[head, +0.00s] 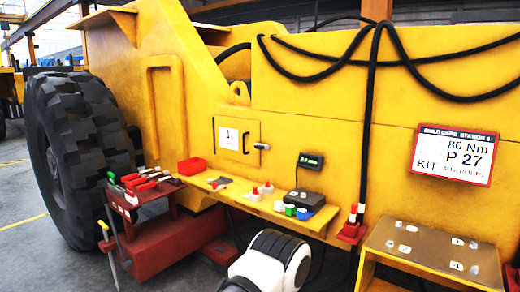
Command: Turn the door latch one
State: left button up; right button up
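A small yellow door (226,146) with a white label marked 1 is set in the side of the large yellow machine, left of the picture's middle. It looks closed. A dark upright handle shows near its right side. The door latch (262,146) is a short, light-coloured lever at the door's right edge, and it lies about level. A white and black link of my own arm shows at the bottom middle, well below the door. Neither of my grippers is in view, and nothing touches the latch.
A narrow yellow shelf (232,195) below the door carries a red bin (192,166), small parts and a black box (304,199). A red tool stand (150,193) is at the left. Black hoses (370,110) hang right of the door. The space before the door is clear.

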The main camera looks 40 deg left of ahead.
aim_at(258, 146)
jog(key=i+j+z, duration=0.1)
jog(key=j, duration=0.55)
jog(key=i+j+z, duration=0.1)
jog(key=j, duration=0.5)
jog(key=j+z, duration=0.1)
jog(key=j, duration=0.55)
